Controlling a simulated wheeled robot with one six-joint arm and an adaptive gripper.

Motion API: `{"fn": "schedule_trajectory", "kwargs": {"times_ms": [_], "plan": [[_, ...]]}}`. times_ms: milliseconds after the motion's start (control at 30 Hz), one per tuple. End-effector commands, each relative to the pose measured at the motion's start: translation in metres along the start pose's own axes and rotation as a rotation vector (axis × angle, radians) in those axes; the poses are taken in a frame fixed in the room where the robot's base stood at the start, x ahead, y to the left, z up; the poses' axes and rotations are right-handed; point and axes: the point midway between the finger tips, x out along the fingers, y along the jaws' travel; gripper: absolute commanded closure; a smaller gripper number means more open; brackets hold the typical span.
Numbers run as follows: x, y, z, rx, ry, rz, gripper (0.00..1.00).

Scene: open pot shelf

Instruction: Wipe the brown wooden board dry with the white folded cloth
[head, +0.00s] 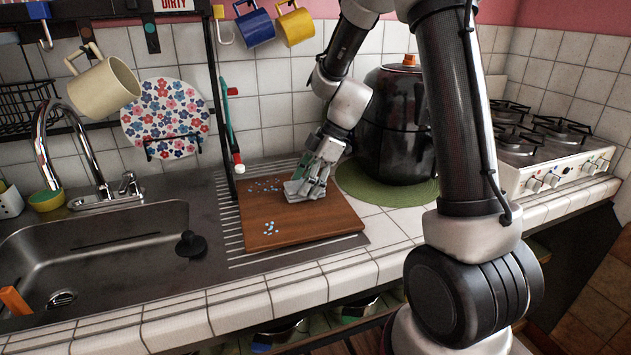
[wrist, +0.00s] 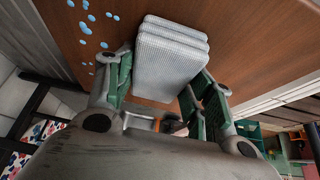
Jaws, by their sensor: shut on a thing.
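The brown wooden board (head: 320,226) lies on the ridged drainboard right of the sink. It also fills the upper part of the wrist view (wrist: 255,45). Pale blue water drops (head: 270,228) sit on it in two groups, at its back left and front left; some show in the wrist view (wrist: 85,28). The white folded cloth (wrist: 170,55) is a layered stack between my gripper's fingers. My gripper (head: 312,188) is shut on the cloth (head: 294,190) at the board's back middle, low over the surface. I cannot tell whether the cloth presses on the wood.
A black pot (head: 393,125) on a green round mat (head: 405,190) stands right of the board, behind my arm. The sink (head: 100,250) is at left. Mugs (head: 105,85) hang above. The stove (head: 550,150) is far right.

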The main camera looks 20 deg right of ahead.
Motion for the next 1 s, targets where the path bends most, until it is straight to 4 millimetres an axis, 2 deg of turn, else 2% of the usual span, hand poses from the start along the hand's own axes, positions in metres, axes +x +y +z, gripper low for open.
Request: {"fn": "schedule_trajectory", "kwargs": {"times_ms": [267,500,767,1000], "plan": [[0.006,0.0,-0.011,-0.001,0.0,0.0,0.69],[0.018,0.001,-0.029,-0.002,-0.001,0.0,0.69],[0.023,0.0,-0.038,-0.001,0.0,-0.001,0.69],[0.033,0.0,-0.058,-0.002,0.0,-0.002,0.69]]}}
